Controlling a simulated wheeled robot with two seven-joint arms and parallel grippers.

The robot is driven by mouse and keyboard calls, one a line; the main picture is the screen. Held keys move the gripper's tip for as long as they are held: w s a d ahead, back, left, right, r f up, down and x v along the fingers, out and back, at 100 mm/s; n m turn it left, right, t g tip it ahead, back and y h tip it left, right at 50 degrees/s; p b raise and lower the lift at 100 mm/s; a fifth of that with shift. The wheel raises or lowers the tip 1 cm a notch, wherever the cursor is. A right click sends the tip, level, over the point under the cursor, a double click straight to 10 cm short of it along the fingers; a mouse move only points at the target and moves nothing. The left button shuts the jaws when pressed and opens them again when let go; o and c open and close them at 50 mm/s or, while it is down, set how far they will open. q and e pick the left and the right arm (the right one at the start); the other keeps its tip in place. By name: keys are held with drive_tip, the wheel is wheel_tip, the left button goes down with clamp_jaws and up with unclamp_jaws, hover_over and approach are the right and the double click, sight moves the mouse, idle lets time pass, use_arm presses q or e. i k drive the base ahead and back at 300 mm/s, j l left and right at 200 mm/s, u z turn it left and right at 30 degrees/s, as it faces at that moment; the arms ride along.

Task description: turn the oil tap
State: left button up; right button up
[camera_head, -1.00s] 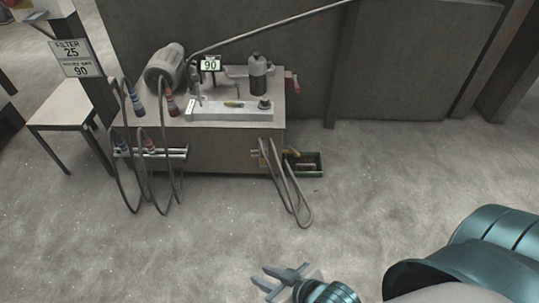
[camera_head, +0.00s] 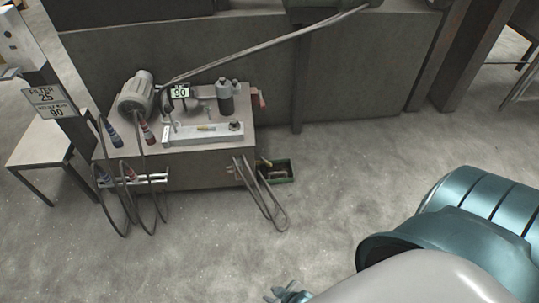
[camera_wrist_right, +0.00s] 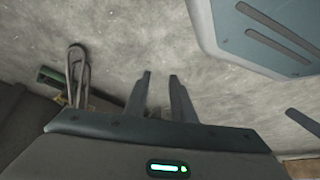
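A grey cabinet (camera_head: 205,171) stands against the back wall in the head view. On its top are a grey motor (camera_head: 136,94), a dark cylinder (camera_head: 225,97), and a pale block (camera_head: 200,136) with a small yellow part (camera_head: 207,127). A red handle (camera_head: 259,98) sticks out at the right side. I cannot tell which part is the oil tap. My right gripper (camera_head: 285,294) is at the bottom edge, partly cut off, far from the cabinet. In the right wrist view its two fingers (camera_wrist_right: 160,76) are apart with nothing between them. My left gripper is not in view.
Grey hoses (camera_head: 265,200) hang from the cabinet's right front and more hang at its left. A green tray (camera_head: 276,172) lies on the floor at the right. A small table (camera_head: 40,145) stands at the left. The floor in front is clear.

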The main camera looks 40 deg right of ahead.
sight(268, 163)
drive_tip(key=i+l, duration=0.1)
drive_tip(key=l, duration=0.45)
drive_tip(key=i+l, duration=0.15)
drive_tip(key=l, duration=0.4)
drive_tip(key=i+l+z, duration=0.1)
drive_tip(key=l, duration=0.45)
drive_tip(key=i+l, duration=0.15)
drive_tip(key=l, duration=0.4)
drive_tip(key=i+l, duration=0.15)
drive_tip(key=l, duration=0.4)
drive_tip(key=i+l, duration=0.15)
drive_tip(key=l, duration=0.4)
drive_tip(key=i+l+z, duration=0.1)
drive_tip(key=l, duration=0.45)
drive_tip(key=i+l, duration=0.2)
drive_tip(key=l, duration=0.3)
